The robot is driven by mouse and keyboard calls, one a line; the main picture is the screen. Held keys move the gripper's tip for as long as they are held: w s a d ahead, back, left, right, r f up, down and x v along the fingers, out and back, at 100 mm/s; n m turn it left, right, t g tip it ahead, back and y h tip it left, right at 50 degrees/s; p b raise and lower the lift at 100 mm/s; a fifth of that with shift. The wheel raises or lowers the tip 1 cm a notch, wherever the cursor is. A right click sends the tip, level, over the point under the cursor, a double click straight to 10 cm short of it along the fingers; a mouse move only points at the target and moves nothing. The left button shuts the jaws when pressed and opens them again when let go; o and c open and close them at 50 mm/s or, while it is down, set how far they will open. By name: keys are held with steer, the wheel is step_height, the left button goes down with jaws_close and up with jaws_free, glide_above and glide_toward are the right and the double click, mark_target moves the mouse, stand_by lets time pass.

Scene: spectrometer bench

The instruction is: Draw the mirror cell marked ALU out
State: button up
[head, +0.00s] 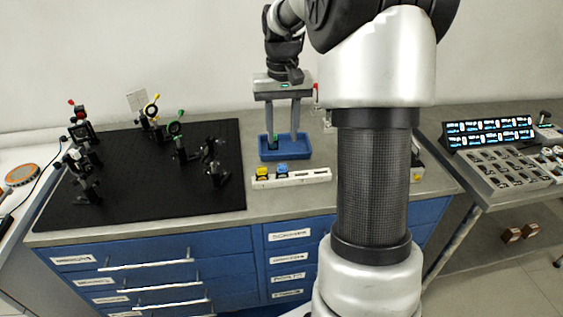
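My gripper (283,136) points down over the blue tray (285,156) near the back of the bench. Its two fingers are well apart, with nothing visible gripped between them. A small green item (275,138) shows by the left fingertip; I cannot tell whether they touch. A white rack (318,175) in front of the tray holds a yellow cell (262,172) and a blue cell (282,169) at its left end. No ALU marking is readable in this view, so I cannot tell which piece bears it.
Several optical mounts stand on the black breadboard (140,205) at left, including ones with red (80,118), yellow (151,111) and green (175,129) parts. My arm hides the bench's right part. A side table at right holds a lit display panel (488,132).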

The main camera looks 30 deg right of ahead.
mark_target(282, 165)
step_height(282, 165, down, 11)
steer(key=shift+f+b, duration=0.2)
steer(key=shift+b, duration=0.2)
steer(key=c, duration=0.8)
steer(key=shift+r+p, duration=1.4)
steer(key=shift+r, duration=0.4)
